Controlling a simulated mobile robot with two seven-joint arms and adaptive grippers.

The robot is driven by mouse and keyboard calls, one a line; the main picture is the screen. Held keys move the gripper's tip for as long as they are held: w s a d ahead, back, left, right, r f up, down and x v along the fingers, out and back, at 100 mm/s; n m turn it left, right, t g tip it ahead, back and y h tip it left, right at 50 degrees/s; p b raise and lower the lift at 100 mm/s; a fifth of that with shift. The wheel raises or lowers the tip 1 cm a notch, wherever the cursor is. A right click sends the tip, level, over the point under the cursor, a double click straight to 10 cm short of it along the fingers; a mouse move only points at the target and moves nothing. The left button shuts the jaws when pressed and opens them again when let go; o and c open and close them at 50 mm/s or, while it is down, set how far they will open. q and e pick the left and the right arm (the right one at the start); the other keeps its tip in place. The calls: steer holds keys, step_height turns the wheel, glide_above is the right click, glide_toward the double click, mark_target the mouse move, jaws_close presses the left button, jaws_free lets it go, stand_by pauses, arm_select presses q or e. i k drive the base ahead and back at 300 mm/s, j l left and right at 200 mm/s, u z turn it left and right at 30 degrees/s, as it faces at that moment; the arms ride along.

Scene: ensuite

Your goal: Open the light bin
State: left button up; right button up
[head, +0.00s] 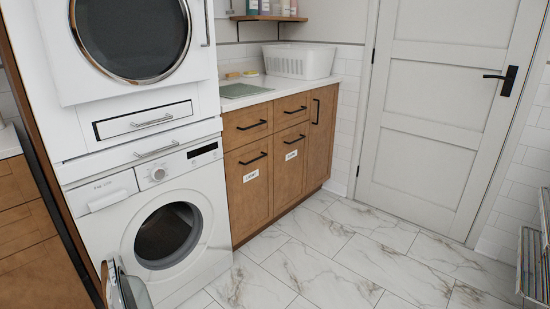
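A wooden base cabinet has two labelled lower fronts, each with a black bar handle. The left front (262,197) has a white label (250,176). The right front (290,178) also has a white label (291,154). The lettering is too small to read surely, so I cannot tell which one is the light bin. Both fronts look closed. Neither of my grippers is in view.
A stacked washer (205,245) and dryer stand left of the cabinet. The washer's round door (130,290) appears swung open at bottom left. A white basket (300,62) sits on the counter. A metal rack (532,265) stands at right. The tiled floor (340,255) is clear.

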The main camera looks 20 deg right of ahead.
mark_target(249, 167)
steer(key=i+l+z, duration=0.15)
steer(key=i+l, duration=0.2)
steer(key=l, duration=0.15)
steer(key=i+l+z, duration=0.15)
steer(key=i+l, duration=0.25)
steer(key=i+j+z, duration=0.15)
steer(key=i, duration=0.25)
steer(key=i+j+z, duration=0.1)
steer(key=i, duration=0.3)
steer(key=i+j+z, duration=0.15)
steer(key=i, duration=0.25)
